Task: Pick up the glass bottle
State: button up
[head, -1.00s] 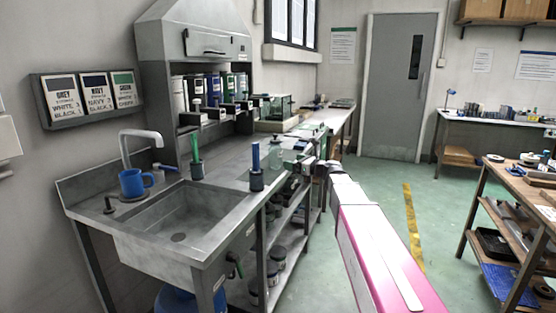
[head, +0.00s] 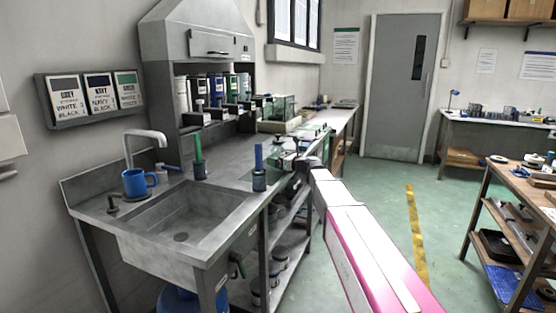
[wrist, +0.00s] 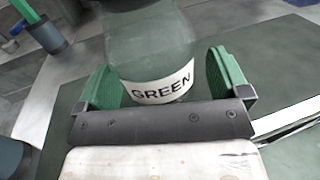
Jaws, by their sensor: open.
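The glass bottle (wrist: 150,45) is clear with a greenish tint and has a white label reading GREEN. In the wrist view it stands between the two green pads of my gripper (wrist: 162,78). The gripper is open, with a pad on each side of the bottle and a visible gap on the right. Whether the left pad touches the glass I cannot tell. The bottle's top is cut off by the frame. In the head view my gripper (head: 284,160) is at the bench edge, where it and my arm largely hide the bottle.
A dark holder with a blue rod (head: 259,178) stands just left of the gripper. A holder with a green rod (head: 199,165), a blue mug (head: 137,182) and a sink (head: 185,215) are further left. Dispensers and a glass case (head: 275,108) stand behind.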

jog(key=c, duration=1.2)
